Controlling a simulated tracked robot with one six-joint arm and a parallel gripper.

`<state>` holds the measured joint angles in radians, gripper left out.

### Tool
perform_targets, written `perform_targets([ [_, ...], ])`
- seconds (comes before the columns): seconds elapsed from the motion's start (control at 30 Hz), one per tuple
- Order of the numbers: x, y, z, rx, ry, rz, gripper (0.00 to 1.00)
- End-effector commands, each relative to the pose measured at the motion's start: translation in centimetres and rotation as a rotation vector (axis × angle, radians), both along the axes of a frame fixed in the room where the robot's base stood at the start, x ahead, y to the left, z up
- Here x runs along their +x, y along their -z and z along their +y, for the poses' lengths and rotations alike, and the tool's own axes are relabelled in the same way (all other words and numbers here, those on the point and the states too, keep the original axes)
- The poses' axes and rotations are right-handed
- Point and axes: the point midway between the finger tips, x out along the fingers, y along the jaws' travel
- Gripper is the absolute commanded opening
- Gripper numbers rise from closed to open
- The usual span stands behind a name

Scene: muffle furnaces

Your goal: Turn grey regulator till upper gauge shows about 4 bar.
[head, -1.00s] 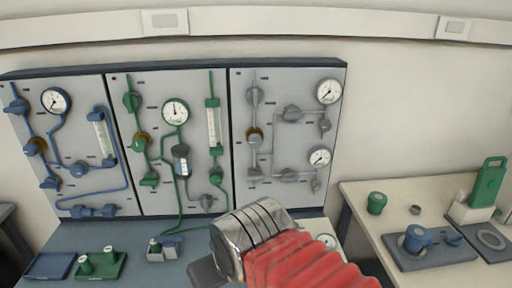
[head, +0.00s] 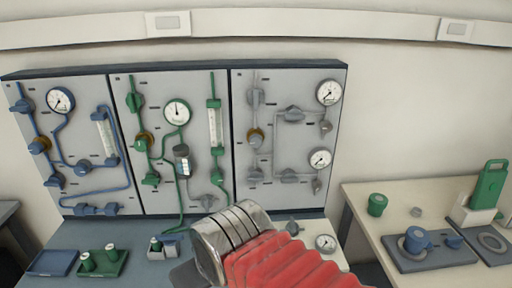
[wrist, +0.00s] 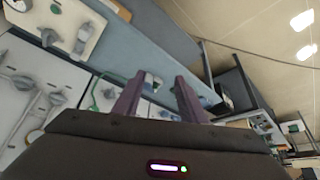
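The right panel (head: 296,215) carries grey piping and valves. An upper gauge (head: 329,92) and a lower gauge (head: 320,159) sit at its right side; their needles are too small to read surely. A grey knob (head: 293,114) sits left of the upper gauge, and another grey knob (head: 289,176) left of the lower one. A grey valve with a brass ring (head: 255,137) is at the panel's left; I cannot tell which part is the regulator. In the wrist view my gripper (wrist: 158,80) has its purple fingers apart and nothing between them. It is away from the panel.
The blue panel (head: 75,140) and green panel (head: 170,100) stand to the left. Green containers (head: 88,262) and small trays lie on the bench below.

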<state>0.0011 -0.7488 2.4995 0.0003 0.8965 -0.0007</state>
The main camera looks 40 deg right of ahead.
Motion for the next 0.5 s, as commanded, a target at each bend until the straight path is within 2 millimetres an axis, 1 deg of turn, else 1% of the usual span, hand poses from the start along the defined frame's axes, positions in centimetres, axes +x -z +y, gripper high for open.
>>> perform_targets([
  [0.03,0.2,0.0,-0.1,0.000,0.002,-0.005,0.42],
  [0.17,1.8,0.1,-0.5,-0.001,0.012,-0.042,0.51],
  [0.2,2.6,0.1,-0.8,-0.002,0.018,-0.062,0.54],
  [0.27,4.0,0.1,-1.4,-0.004,0.031,-0.098,0.54],
  [0.37,6.7,0.0,-2.7,-0.014,0.057,-0.174,0.54],
  [0.5,10.4,-0.2,-5.3,-0.037,0.100,-0.289,0.54],
])
